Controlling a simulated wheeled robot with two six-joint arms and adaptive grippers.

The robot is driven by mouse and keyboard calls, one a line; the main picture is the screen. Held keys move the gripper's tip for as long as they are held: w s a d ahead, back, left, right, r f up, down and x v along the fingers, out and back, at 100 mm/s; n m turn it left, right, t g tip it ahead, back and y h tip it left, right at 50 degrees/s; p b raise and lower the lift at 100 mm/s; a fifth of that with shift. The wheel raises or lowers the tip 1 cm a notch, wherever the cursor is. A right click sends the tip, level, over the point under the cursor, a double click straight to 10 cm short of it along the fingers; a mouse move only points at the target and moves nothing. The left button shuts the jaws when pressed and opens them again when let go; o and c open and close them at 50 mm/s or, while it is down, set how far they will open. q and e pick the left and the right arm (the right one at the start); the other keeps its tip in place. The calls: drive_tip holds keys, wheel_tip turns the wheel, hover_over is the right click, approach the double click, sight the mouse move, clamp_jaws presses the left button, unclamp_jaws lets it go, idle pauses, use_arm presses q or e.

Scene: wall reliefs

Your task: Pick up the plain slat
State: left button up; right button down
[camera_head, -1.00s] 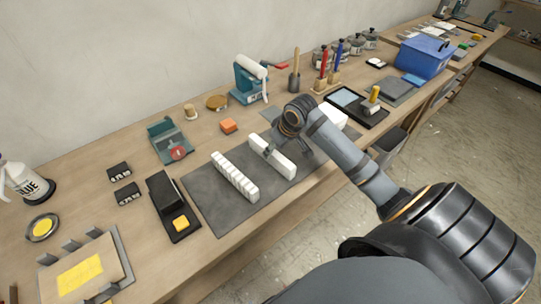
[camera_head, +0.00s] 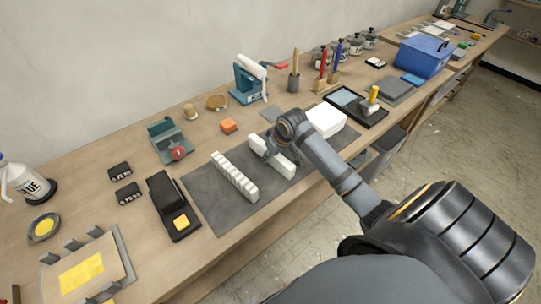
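The plain slat (camera_head: 284,165) is a smooth white bar on the dark grey mat (camera_head: 222,208). A second white slat (camera_head: 235,178), with notches along it, lies to its left on the same mat. My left gripper is not in view.
A white block (camera_head: 326,121) stands right of my wrist. A black holder with a yellow piece (camera_head: 181,222) is left of the mat. The mat's front part is clear.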

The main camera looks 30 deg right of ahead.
drive_tip(key=shift+r, duration=0.1)
drive_tip(key=shift+r, duration=0.3)
wheel_tip(320, 180, up, 3)
drive_tip(key=shift+s+f+b, duration=0.1)
drive_tip(key=shift+f+b, duration=0.05)
drive_tip(key=shift+b, duration=0.3)
drive_tip(key=s+a+r+p, duration=0.2)
drive_tip(key=s+r+p, duration=0.7)
drive_tip(key=s+p, duration=0.3)
drive_tip(key=shift+s+r, duration=0.25)
drive_tip(key=shift+s, duration=0.55)
drive_tip(key=shift+a+f, duration=0.1)
drive_tip(key=shift+a, duration=0.05)
